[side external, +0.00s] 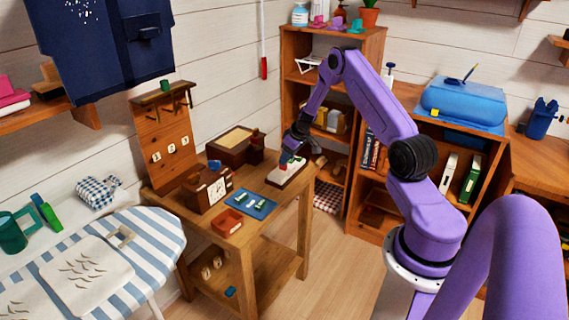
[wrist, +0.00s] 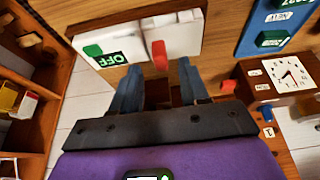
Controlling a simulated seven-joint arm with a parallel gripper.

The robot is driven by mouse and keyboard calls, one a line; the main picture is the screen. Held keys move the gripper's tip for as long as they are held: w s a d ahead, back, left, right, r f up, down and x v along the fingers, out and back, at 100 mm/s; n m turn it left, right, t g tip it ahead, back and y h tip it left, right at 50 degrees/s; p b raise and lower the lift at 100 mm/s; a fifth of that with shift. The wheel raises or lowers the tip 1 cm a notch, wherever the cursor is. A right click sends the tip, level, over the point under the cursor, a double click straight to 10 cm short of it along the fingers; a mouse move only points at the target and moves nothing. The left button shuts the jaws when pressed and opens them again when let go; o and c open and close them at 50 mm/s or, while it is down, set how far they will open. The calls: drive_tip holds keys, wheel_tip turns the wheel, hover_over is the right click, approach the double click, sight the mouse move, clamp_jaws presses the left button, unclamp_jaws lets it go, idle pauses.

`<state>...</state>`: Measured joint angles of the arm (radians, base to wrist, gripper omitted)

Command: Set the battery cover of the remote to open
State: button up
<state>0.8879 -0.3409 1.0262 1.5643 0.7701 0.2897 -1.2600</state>
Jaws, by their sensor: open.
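No thing in either view can be clearly made out as a remote or its battery cover. My gripper (side external: 290,152) is over the far right end of the wooden table. In the wrist view its blue fingers (wrist: 159,68) are apart, with nothing clamped between them. A white block (wrist: 186,38) on a brown base lies just beyond the fingertips. It carries a red lever (wrist: 159,55), a green piece (wrist: 93,50) and a green OFF label (wrist: 118,58). The lever's lower end appears between the fingertips; contact cannot be told. The block also shows in the side view (side external: 293,174).
The table (side external: 277,222) also holds a blue panel (side external: 262,210) with green-and-white pieces, a clock box (side external: 207,197), a red tray (side external: 227,229) and a brown box (side external: 226,158). A shelf unit (side external: 290,75) stands behind. Floor in front (side external: 335,270) is clear.

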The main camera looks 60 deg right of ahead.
sight(280, 169)
drive_tip(key=shift+x, duration=1.9)
clamp_jaws()
